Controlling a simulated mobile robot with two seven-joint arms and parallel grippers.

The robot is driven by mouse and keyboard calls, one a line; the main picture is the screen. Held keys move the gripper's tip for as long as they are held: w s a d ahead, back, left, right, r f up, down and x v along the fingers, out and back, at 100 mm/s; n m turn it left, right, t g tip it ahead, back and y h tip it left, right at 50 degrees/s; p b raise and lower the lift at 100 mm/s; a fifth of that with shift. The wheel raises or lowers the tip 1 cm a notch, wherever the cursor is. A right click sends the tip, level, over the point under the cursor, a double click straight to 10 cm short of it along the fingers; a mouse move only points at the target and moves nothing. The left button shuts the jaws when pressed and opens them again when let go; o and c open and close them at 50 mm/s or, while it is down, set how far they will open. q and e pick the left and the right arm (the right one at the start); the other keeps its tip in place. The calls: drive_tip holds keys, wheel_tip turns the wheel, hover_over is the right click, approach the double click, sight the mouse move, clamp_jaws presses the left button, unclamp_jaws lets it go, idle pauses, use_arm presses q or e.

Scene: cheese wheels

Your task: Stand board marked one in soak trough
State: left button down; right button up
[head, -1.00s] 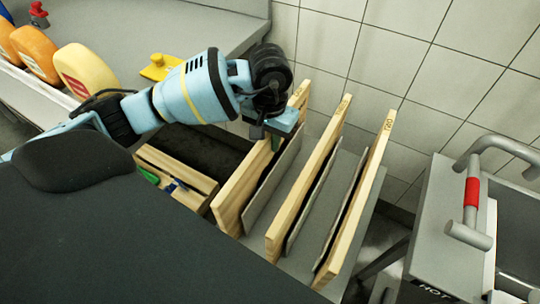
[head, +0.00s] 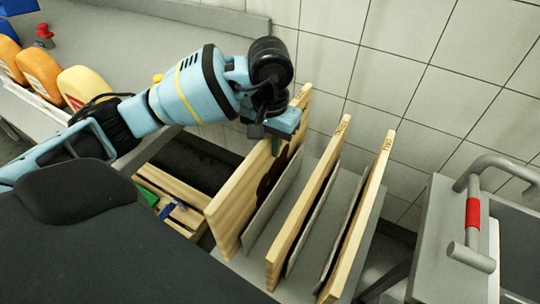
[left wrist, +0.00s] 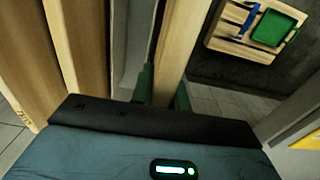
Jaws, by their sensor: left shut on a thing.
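Three wooden boards stand on edge in a grey rack with thin grey dividers. My left gripper (head: 276,142) is shut on the top edge of the leftmost board (head: 232,212); its mark is covered. The held board (left wrist: 182,45) runs between the green fingers in the left wrist view. A dark brown patch shows on its right face. My right gripper is not in view.
A wooden tray (head: 172,200) with green and blue items lies left of the rack, also in the left wrist view (left wrist: 250,30). Orange and yellow cheeses (head: 88,88) line the left counter. A grey handle with a red band (head: 472,214) rises from the right unit.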

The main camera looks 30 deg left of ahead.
use_arm(q)
wheel_tip(320, 180, up, 12)
drive_tip(key=shift+f+p, duration=0.15)
drive_tip(key=shift+p, duration=0.3)
drive_tip(key=shift+r, duration=0.4)
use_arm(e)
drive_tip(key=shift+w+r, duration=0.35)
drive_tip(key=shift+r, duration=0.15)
use_arm(q)
drive_tip(key=shift+r, duration=0.2)
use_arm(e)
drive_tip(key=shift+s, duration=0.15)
